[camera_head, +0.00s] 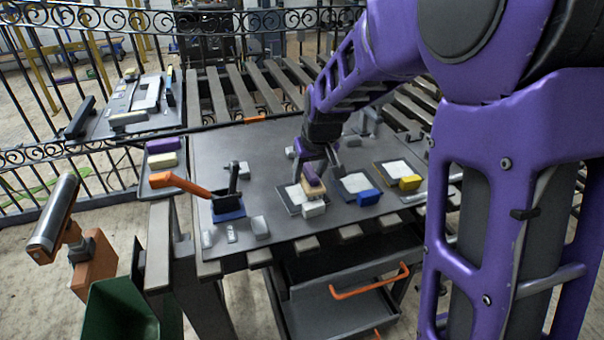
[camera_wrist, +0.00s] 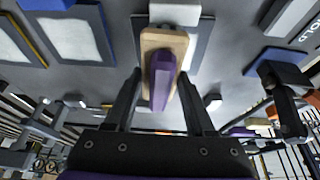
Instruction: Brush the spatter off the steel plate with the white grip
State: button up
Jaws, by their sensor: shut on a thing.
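My gripper (camera_head: 318,163) is shut on a brush (camera_head: 312,182) with a purple handle and a pale wooden body. In the wrist view the brush (camera_wrist: 163,62) lies lengthwise between the fingers. It is over the steel plate with the white grip (camera_head: 313,209), near that grip. The plate (camera_head: 290,196) is dark-edged with a pale patch of spatter, partly hidden by the brush. In the wrist view the white grip (camera_wrist: 175,12) is just beyond the brush's far end. Whether the bristles touch the plate cannot be told.
To the right are similar plates with a blue grip (camera_head: 370,197) and a yellow grip (camera_head: 410,183). An open drawer (camera_head: 335,305) is below the table.

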aim_at(287, 196)
jog(key=shift+w+d, duration=0.2)
jog(key=shift+d, duration=0.4)
jog(key=shift+w+d, duration=0.2)
jog(key=shift+d, duration=0.35)
jog(key=shift+a, duration=0.1)
jog(key=shift+s+a+f, duration=0.1)
jog(key=shift+s+a, duration=0.3)
jog(key=shift+a, duration=0.45)
jog(key=shift+s+a+f, duration=0.1)
jog(key=shift+s+a, duration=0.25)
jog(key=shift+a, duration=0.5)
jog(key=shift+s+a+r, duration=0.1)
jog(key=shift+s+a, duration=0.2)
jog(key=shift+a, duration=0.55)
jog(key=shift+s+a, duration=0.25)
jog(key=shift+a, duration=0.55)
jog(key=shift+w+a, duration=0.2)
jog(key=shift+w, duration=0.3)
jog(key=shift+w+d+f, duration=0.1)
jog(key=shift+w+d, duration=0.3)
jog(key=shift+d, duration=0.7)
jog(key=shift+w+d+f, duration=0.1)
jog(key=shift+w+d, duration=0.35)
jog(key=shift+d, duration=0.65)
jog(key=shift+w+d+f, duration=0.1)
jog(key=shift+w+d, duration=0.3)
jog(key=shift+d, duration=0.8)
jog(key=shift+f, duration=0.1)
jog(key=shift+f+b, duration=0.1)
jog(key=shift+b, duration=0.25)
